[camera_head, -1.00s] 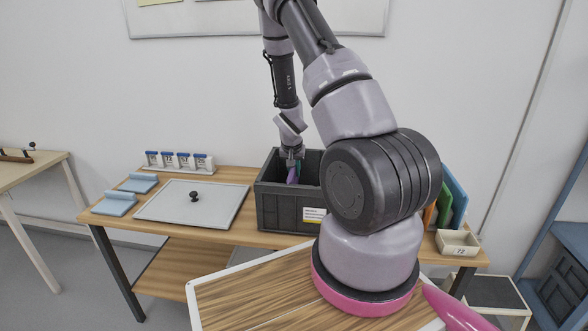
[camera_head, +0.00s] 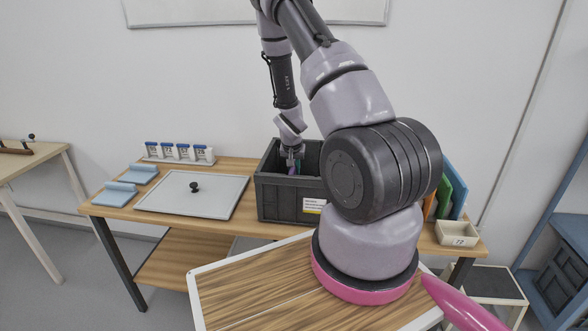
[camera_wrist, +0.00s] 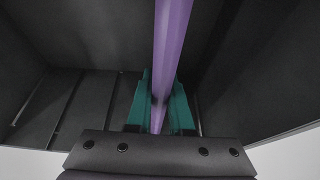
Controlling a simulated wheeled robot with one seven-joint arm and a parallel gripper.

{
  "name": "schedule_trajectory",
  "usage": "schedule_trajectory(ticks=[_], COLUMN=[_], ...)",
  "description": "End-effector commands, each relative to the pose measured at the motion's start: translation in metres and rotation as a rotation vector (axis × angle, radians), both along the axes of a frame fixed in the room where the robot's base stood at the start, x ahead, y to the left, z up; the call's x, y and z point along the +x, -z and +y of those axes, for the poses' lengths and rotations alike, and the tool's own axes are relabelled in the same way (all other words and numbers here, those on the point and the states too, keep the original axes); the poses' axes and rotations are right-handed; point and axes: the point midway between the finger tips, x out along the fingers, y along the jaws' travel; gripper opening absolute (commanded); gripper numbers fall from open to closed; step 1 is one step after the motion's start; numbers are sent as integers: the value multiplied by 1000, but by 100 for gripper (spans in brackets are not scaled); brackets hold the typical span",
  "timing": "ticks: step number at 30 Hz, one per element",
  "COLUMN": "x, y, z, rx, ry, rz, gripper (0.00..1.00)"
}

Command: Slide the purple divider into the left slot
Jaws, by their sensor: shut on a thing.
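The purple divider (camera_wrist: 174,40) is a thin plate seen edge-on in the wrist view. It runs from the top edge down between the teal fingertips of my gripper (camera_wrist: 160,108), which are shut on it. In the head view, my gripper (camera_head: 292,164) is down inside the dark grey crate (camera_head: 285,202), and only a sliver of the divider (camera_head: 291,171) shows. In the wrist view, thin lines mark the crate's inside (camera_wrist: 75,105) to the left of the divider. I cannot tell which of them is the left slot. The divider's lower edge is hidden.
The crate stands on a wooden table (camera_head: 240,170). A grey lid with a black knob (camera_head: 215,205) lies to its left, near blue blocks (camera_head: 115,194) and a row of small labelled holders (camera_head: 180,153). Coloured panels (camera_head: 453,192) and a small bin (camera_head: 457,233) are at right.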

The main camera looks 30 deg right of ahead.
Motion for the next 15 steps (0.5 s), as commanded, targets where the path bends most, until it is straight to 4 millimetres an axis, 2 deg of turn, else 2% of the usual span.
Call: schedule_trajectory(ticks=[3, 4, 6, 15], x=[0, 0, 0, 0], y=[0, 0, 0, -1], z=[0, 0, 0, 0], rx=[0, 0, -1, 0], ry=[0, 0, 0, 0], rz=[0, 0, -1, 0], gripper=[0, 31, 54, 54])
